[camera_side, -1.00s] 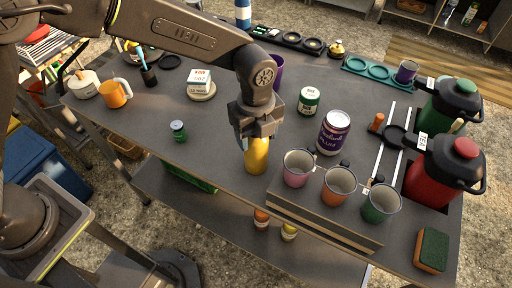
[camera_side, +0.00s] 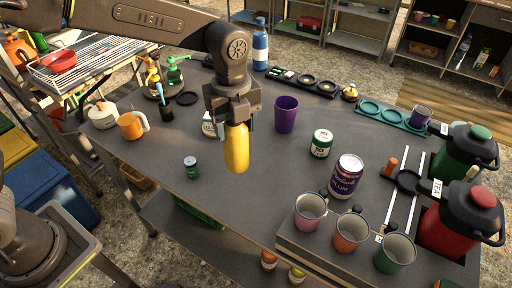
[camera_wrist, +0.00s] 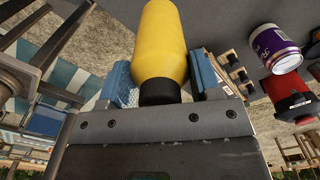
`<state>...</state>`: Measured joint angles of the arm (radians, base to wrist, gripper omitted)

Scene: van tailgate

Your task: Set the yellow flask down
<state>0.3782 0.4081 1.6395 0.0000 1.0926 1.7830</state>
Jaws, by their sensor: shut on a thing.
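The yellow flask (camera_side: 236,150) hangs upright below my gripper (camera_side: 232,122) in the side view. Its lower part shows; its upper end is hidden between the fingers. It appears to be held above the grey table (camera_side: 270,195), though the exact gap under it is hard to tell. In the wrist view, my gripper (camera_wrist: 163,85) is shut on the flask (camera_wrist: 160,40) near its black cap (camera_wrist: 160,91), with a blue-padded finger on each side.
A white tub (camera_side: 208,126) is partly hidden behind the flask. A purple cup (camera_side: 286,114) stands to its right, a small green jar (camera_side: 192,167) to its left. Mugs (camera_side: 351,230) stand in a front rack. The table between the jar and rack is clear.

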